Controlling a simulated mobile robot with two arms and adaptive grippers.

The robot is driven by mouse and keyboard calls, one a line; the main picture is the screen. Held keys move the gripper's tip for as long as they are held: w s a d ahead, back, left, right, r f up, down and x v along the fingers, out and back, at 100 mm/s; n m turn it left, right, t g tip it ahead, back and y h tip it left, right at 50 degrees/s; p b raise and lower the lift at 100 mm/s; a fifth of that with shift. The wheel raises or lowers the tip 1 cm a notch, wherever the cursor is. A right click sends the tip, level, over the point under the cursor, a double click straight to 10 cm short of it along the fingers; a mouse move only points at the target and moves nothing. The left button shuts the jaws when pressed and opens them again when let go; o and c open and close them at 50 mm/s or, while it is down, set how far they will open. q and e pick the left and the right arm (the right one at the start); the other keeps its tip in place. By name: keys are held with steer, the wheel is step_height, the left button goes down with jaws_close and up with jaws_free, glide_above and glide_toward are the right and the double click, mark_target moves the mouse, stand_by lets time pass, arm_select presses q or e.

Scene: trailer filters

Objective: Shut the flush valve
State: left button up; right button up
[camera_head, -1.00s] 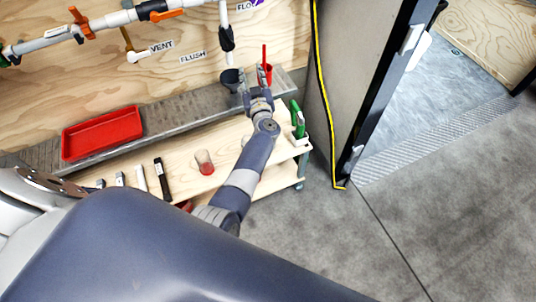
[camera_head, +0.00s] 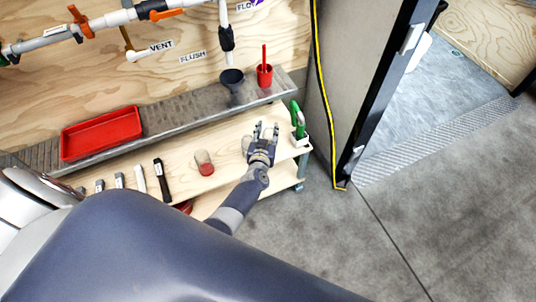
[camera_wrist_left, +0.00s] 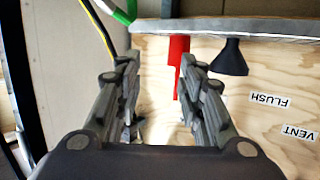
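Two orange valve handles show on the white pipe run in the head view, one (camera_head: 81,22) at upper left and one (camera_head: 166,14) further right. The FLUSH label (camera_head: 193,57) is on the plywood wall below the right one. It shows upside down in the left wrist view (camera_wrist_left: 269,100). I cannot tell for sure which handle is the flush valve. My left gripper (camera_head: 263,127) is open and empty, over the right part of the wooden cart, well below and right of the handles. Its two fingers (camera_wrist_left: 157,62) stand apart in the left wrist view. My right gripper is not in view.
The wooden cart (camera_head: 230,138) below holds a clear cup with red (camera_head: 204,163) and a green-handled tool (camera_head: 297,118). A yellow-black cable (camera_head: 319,90) hangs at right.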

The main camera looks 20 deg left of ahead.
arm_select(q)
steer(key=s+d+f+m+g+h, duration=0.1)
steer(key=s+d+f, duration=0.1)
steer(key=s+f, duration=0.2)
step_height(320, 180, down, 3)
steer(key=shift+s+d+r+h, duration=0.1)
steer(key=shift+s+d+h, duration=0.15)
steer(key=shift+s+h, duration=0.15)
steer(key=shift+w, duration=0.1)
